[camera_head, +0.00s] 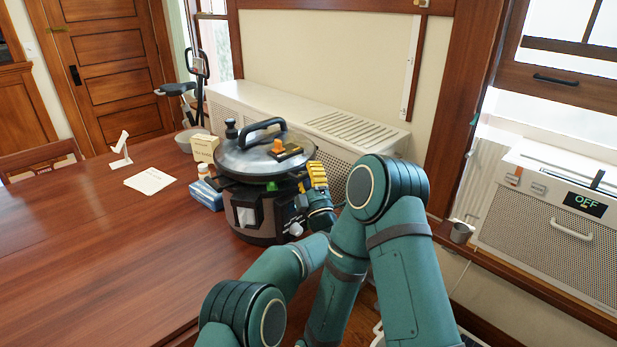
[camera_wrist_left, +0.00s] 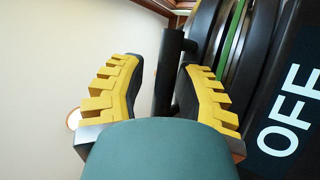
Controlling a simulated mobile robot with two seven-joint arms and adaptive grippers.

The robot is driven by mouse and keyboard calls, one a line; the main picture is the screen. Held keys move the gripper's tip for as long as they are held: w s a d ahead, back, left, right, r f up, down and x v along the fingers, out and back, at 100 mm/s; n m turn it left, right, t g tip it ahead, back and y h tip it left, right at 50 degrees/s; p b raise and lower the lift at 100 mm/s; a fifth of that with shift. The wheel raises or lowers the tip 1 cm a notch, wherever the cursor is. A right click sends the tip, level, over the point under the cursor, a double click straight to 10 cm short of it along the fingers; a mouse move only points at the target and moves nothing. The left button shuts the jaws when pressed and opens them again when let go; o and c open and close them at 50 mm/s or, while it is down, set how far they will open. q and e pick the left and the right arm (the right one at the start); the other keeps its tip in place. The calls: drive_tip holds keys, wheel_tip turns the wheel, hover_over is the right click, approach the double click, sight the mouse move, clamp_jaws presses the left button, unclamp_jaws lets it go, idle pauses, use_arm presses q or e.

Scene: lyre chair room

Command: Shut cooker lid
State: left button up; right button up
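The cooker (camera_head: 265,222) is a dark pot with a steel band on the wooden table. My left gripper (camera_head: 318,178), with yellow finger pads, is at the right side of the lid rim. In the left wrist view, its two fingers (camera_wrist_left: 158,95) are apart, with a dark bar (camera_wrist_left: 172,65) between them, probably a cooker handle. No firm grip on it shows. My right gripper is not in view.
A blue box (camera_head: 206,196) and a small tan box (camera_head: 204,148) stand left of the cooker. A white paper (camera_head: 150,181) lies farther left. A white radiator cover (camera_head: 300,118) is close behind. The table's front left is clear.

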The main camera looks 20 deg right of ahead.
use_arm(q)
wheel_tip(320, 180, up, 9)
drive_tip(key=shift+w, duration=0.1)
idle(0.3)
drive_tip(key=shift+a+f, duration=0.1)
drive_tip(key=shift+f, duration=0.05)
drive_tip(key=s+a+f, duration=0.2)
drive_tip(key=s+f, duration=0.1)
drive_tip(key=f, duration=0.4)
drive_tip(key=s+a+f, duration=0.2)
drive_tip(key=s+f, duration=0.2)
drive_tip(key=f, duration=0.2)
drive_tip(key=shift+a+f, duration=0.15)
drive_tip(key=shift+f, duration=0.2)
idle(1.1)
drive_tip(key=shift+s, duration=0.1)
